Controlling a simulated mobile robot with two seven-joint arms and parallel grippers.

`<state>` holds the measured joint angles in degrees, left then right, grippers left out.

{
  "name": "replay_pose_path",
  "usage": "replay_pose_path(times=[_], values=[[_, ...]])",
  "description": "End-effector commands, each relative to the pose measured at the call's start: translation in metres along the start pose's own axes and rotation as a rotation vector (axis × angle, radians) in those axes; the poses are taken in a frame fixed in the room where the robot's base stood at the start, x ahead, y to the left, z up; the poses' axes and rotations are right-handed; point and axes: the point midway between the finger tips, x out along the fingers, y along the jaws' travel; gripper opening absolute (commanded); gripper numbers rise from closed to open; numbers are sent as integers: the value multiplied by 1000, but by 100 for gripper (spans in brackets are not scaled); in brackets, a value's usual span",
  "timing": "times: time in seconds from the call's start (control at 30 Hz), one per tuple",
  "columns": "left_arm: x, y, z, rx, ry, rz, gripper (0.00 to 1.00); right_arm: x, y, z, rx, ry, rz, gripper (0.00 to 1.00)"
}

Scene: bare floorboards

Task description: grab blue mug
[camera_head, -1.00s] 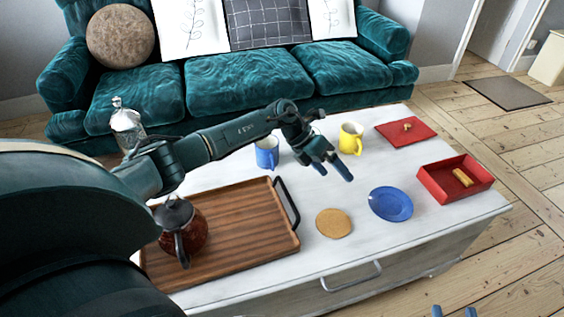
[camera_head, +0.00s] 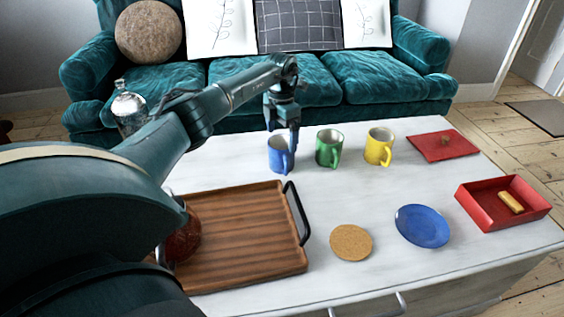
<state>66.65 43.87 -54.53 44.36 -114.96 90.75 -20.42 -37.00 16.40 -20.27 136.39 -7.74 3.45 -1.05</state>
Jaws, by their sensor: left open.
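The blue mug (camera_head: 278,157) stands upright on the white table, at the left end of a row of mugs. Its handle faces right. My left gripper (camera_head: 283,132) points down directly over the blue mug, with its fingertips at about the rim. The fingers are open; whether they touch the mug, I cannot tell. My right gripper is not in view.
A green mug (camera_head: 328,150) and a yellow mug (camera_head: 378,148) stand to the right. A wooden tray (camera_head: 235,240), cork coaster (camera_head: 351,243), blue plate (camera_head: 422,227), red box (camera_head: 470,212) and red mat (camera_head: 452,150) share the table (camera_head: 390,270). A teal sofa (camera_head: 230,70) stands behind.

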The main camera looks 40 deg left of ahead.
Motion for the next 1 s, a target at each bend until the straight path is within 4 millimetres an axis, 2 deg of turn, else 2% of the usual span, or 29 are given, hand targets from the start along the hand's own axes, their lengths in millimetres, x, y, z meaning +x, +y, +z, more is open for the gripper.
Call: replay_pose_path(times=[0.17, 0.3, 0.4, 0.67, 1.0], values=[[16, 0, -1, -1, 0, -1, 94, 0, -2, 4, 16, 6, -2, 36], [40, 1, -2, -1, 0, -2, 94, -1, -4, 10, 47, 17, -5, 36], [52, 0, -2, 0, -1, -2, 94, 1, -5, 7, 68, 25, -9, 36], [53, 1, -1, 0, -2, -1, 94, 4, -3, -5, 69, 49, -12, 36], [53, 1, -2, 0, -2, -1, 67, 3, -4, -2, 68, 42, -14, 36]])
